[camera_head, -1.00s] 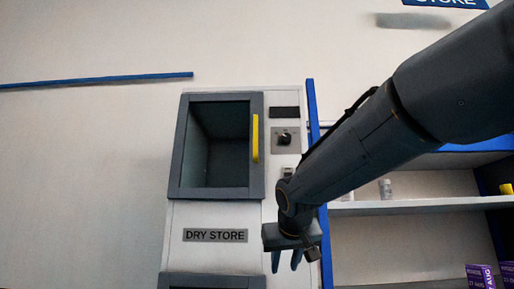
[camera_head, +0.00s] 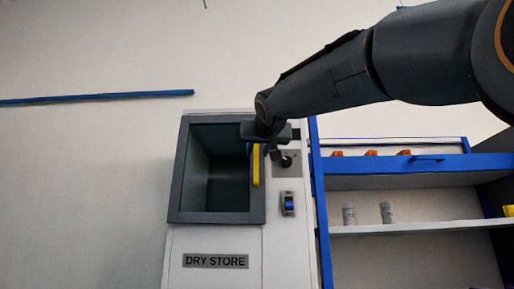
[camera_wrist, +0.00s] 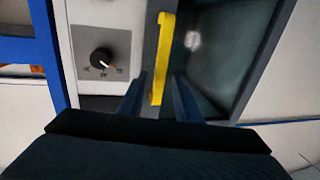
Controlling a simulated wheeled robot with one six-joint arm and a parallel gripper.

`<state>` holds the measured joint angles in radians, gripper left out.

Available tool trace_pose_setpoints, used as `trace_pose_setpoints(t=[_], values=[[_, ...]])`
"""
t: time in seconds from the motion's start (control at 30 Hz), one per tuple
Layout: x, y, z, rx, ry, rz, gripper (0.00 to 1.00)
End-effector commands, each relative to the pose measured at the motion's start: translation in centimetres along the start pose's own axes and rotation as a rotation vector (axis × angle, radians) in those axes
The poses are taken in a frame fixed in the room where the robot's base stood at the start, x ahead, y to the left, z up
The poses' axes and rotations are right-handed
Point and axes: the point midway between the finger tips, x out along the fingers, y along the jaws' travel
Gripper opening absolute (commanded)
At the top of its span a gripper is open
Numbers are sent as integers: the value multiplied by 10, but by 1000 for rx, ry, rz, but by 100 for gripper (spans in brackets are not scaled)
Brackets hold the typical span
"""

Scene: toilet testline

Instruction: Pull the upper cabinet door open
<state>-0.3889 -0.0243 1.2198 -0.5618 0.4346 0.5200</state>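The upper cabinet door (camera_head: 175,185) has a dark grey frame around a dark window and looks shut above a DRY STORE label. Its yellow vertical handle (camera_head: 256,172) is on the right side; my gripper covers the handle's top in the head view. In the wrist view the handle (camera_wrist: 161,60) runs down between the two blue fingers of my gripper (camera_wrist: 158,98). The fingers are open, one on each side of the handle, with a visible gap to both. Whether the handle lies at fingertip depth is hard to tell.
Right of the door are a black knob (camera_wrist: 102,60) on a grey plate and a blue switch (camera_head: 289,203). A blue-edged shelf (camera_head: 420,227) with small bottles (camera_head: 387,212) stands further right. A blue rail (camera_head: 95,97) runs along the left wall, which is otherwise clear.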

Motion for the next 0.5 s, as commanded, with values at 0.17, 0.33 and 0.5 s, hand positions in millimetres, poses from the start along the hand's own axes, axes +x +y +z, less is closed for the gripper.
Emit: trace_pose_setpoints(t=[0.17, 0.33, 0.5], values=[[16, 1, -1, 0, -1, 1, 31], [19, 1, 0, 1, 0, 1, 31], [19, 0, 0, 1, -1, 1, 28]])
